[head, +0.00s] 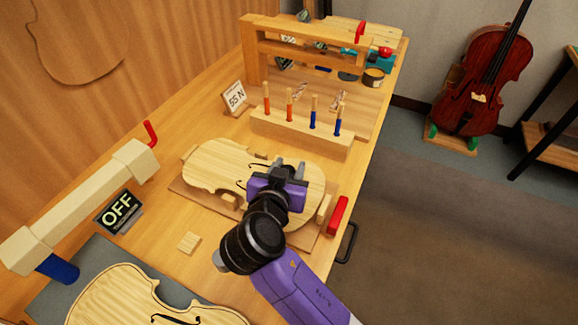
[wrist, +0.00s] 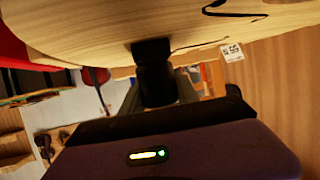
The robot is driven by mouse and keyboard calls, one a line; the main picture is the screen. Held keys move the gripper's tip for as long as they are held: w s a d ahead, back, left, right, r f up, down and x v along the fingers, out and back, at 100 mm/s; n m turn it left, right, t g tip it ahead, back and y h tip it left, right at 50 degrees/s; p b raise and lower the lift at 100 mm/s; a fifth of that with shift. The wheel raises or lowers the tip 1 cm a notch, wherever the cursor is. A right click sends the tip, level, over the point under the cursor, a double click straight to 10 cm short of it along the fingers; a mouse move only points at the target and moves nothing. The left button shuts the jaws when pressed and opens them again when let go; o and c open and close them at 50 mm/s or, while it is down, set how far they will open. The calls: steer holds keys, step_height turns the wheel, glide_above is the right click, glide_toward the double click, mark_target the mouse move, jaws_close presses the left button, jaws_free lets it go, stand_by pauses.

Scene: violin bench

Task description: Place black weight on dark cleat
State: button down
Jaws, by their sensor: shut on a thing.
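My gripper (head: 289,166) is over the pale violin plate (head: 222,163) on the bench. In the wrist view the gripper (wrist: 158,95) is shut on the black weight (wrist: 157,82), a dark cylinder between the fingers. A wider dark block (wrist: 151,49), apparently the dark cleat, lies between the weight and the plate, which fills the top of that view. The weight seems to meet this block, but I cannot tell if it rests on it. In the head view my gripper hides both weight and cleat.
A wooden rack (head: 300,135) with several coloured-handled tools stands behind the plate. A red block (head: 338,215) sits at the bench's right edge. A pale beam with a red lever (head: 150,134) and an OFF sign (head: 118,210) are on the left. A small wood square (head: 188,243) lies in front.

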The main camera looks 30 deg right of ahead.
steer(key=c, duration=1.3)
jaws_free()
steer(key=shift+f, duration=0.1)
steer(key=shift+c, duration=0.2)
steer(key=o, duration=0.4)
steer(key=shift+o, duration=0.2)
steer(key=shift+r, duration=0.25)
steer(key=b+v, duration=0.1)
steer(key=v, duration=1.1)
steer(key=shift+f, duration=0.1)
